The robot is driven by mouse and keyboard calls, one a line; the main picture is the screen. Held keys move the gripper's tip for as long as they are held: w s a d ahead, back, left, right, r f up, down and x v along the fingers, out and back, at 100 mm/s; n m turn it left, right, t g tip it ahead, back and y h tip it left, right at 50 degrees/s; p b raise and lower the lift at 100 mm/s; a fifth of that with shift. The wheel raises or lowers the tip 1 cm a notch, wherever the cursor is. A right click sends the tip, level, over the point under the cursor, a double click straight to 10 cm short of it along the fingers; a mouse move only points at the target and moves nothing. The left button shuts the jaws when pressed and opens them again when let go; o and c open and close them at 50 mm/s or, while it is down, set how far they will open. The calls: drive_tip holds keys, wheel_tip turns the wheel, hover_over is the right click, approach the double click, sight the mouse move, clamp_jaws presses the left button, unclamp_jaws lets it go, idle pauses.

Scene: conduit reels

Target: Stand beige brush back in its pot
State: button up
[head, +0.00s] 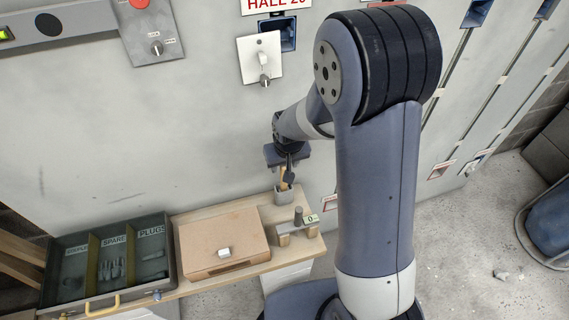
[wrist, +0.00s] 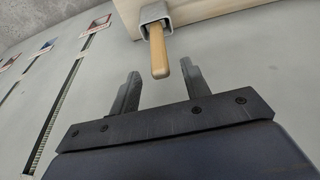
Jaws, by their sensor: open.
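The beige brush (wrist: 158,50) stands in a small grey square pot (wrist: 153,14), with its wooden handle pointing out towards my gripper. In the head view the pot (head: 284,197) is at the back right corner of the wooden bench, and part of the brush (head: 284,184) shows above it. My gripper (wrist: 160,68) is open. The end of the handle shows between its two fingertips, closer to the right one in the wrist view, and is not gripped. The gripper (head: 289,172) is just above the pot in the head view. The brush's lower end is hidden inside the pot.
A brown box (head: 222,240) with a small white piece on top lies on the bench (head: 190,292). A small stand (head: 298,231) is in front of the pot. A divided tray (head: 160,240) sits at left. The wall (head: 160,130) rises close behind.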

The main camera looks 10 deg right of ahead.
drive_tip(key=v, duration=1)
drive_tip(key=shift+r+p, duration=0.2)
drive_tip(key=shift+p, duration=0.25)
drive_tip(key=b+x, duration=0.1)
drive_tip(key=x, duration=1)
drive_tip(key=shift+s, duration=0.1)
drive_tip(key=shift+r+p, duration=0.35)
drive_tip(key=shift+r, duration=0.15)
drive_tip(key=shift+f, duration=0.2)
